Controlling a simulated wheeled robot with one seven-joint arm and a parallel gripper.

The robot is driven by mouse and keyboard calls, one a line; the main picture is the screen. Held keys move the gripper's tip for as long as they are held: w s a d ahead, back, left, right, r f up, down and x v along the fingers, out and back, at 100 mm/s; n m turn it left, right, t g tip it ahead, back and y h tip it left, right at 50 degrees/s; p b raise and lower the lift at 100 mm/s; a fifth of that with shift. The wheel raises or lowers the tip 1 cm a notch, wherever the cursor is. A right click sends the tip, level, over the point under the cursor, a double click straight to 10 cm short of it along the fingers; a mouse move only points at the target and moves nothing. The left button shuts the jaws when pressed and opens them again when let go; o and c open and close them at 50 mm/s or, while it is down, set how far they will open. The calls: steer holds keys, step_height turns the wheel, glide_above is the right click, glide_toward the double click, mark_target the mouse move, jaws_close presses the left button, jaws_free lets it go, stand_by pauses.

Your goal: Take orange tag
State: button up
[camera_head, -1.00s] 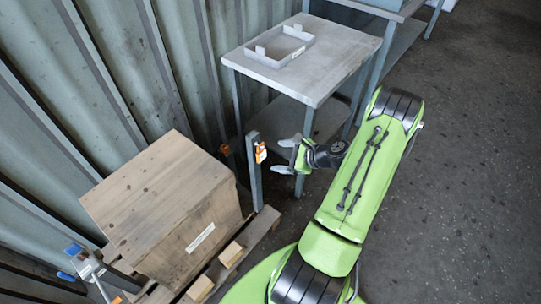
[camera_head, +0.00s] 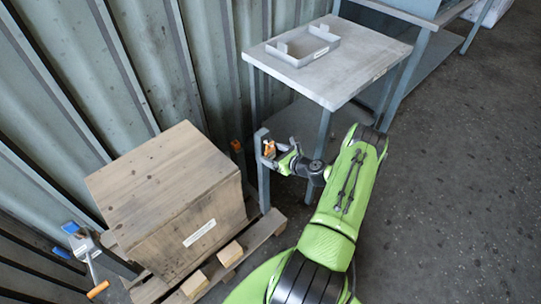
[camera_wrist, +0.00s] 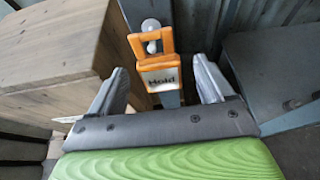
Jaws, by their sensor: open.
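The orange tag (camera_wrist: 158,60) hangs by its loop from a pale knob on a grey post, upright, with a white label reading "Hold". In the head view the tag (camera_head: 269,149) is small, near the top of the post (camera_head: 263,180). My gripper (camera_wrist: 160,82) is open, with one grey finger to the left of the tag and one to the right. The tag's lower part appears between the fingers, and I see no finger touching it. In the head view my gripper (camera_head: 280,160) is at the post, partly overlapping the tag.
A large wooden crate (camera_head: 165,180) on a pallet stands left of the post. A grey table (camera_head: 340,70) with a shallow tray (camera_head: 302,46) stands behind. Open floor (camera_head: 450,200) lies to the right.

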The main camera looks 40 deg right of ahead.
steer(key=shift+x, duration=1.35)
steer(key=c, duration=1)
steer(key=shift+r, duration=0.65)
steer(key=shift+c, duration=0.2)
steer(key=shift+s+d+p, duration=0.1)
steer(key=shift+s+p, duration=0.65)
steer(key=shift+s, duration=2.3)
glide_toward(271, 155)
steer(key=s, duration=0.1)
steer(key=s+f, duration=0.1)
steer(key=s+f+p, duration=0.1)
steer(key=s, duration=0.1)
steer(key=shift+d, duration=0.1)
steer(key=shift+r, duration=0.1)
